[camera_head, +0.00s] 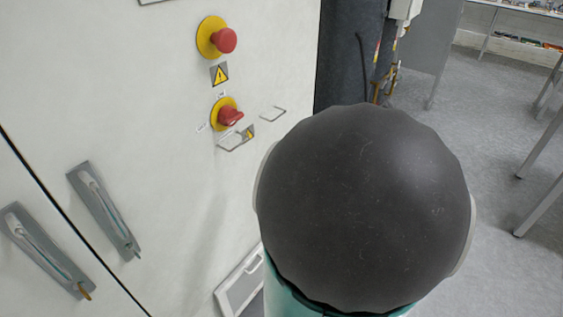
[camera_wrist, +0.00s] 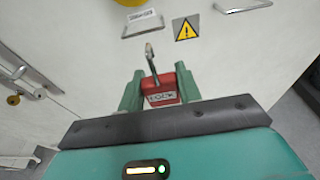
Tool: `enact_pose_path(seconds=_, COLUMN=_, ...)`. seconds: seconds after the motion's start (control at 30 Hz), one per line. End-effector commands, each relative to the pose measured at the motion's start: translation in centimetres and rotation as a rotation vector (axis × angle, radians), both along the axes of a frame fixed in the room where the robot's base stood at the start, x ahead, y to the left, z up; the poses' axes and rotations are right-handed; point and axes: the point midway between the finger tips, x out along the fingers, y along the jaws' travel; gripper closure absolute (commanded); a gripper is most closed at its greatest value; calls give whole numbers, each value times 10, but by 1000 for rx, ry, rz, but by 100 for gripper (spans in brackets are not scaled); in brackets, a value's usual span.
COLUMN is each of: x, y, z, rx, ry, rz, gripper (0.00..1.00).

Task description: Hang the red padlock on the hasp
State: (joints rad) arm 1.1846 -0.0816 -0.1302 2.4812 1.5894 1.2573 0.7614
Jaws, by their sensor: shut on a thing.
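The red padlock (camera_wrist: 163,91) is between the two green fingers of my gripper (camera_wrist: 160,88) in the wrist view. Its metal shackle (camera_wrist: 151,60) points up toward the white cabinet front. The gripper is shut on the padlock body. In the head view my dark rounded arm link hides the gripper and padlock. A metal framed plate (camera_head: 236,141) below the lower red switch (camera_head: 230,116) and a wire-like bracket (camera_head: 272,114) to its right are on the cabinet. I cannot tell which of these is the hasp. The shackle is apart from both in the wrist view.
A yellow warning triangle (camera_wrist: 187,30) sits beside the plate (camera_wrist: 143,24). An upper red button (camera_head: 223,39) is above the lower switch. Long door handles (camera_head: 104,210) are at left. A dark column (camera_head: 348,60) stands right of the cabinet. Open grey floor (camera_head: 480,130) lies at right.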

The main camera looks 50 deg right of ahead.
Motion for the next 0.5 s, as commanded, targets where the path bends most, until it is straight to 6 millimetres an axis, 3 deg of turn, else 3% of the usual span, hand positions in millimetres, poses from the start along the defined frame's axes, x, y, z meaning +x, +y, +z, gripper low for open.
enact_pose_path(seconds=0.5, x=37, y=1, z=0, rx=-1, ry=1, rz=0, gripper=90)
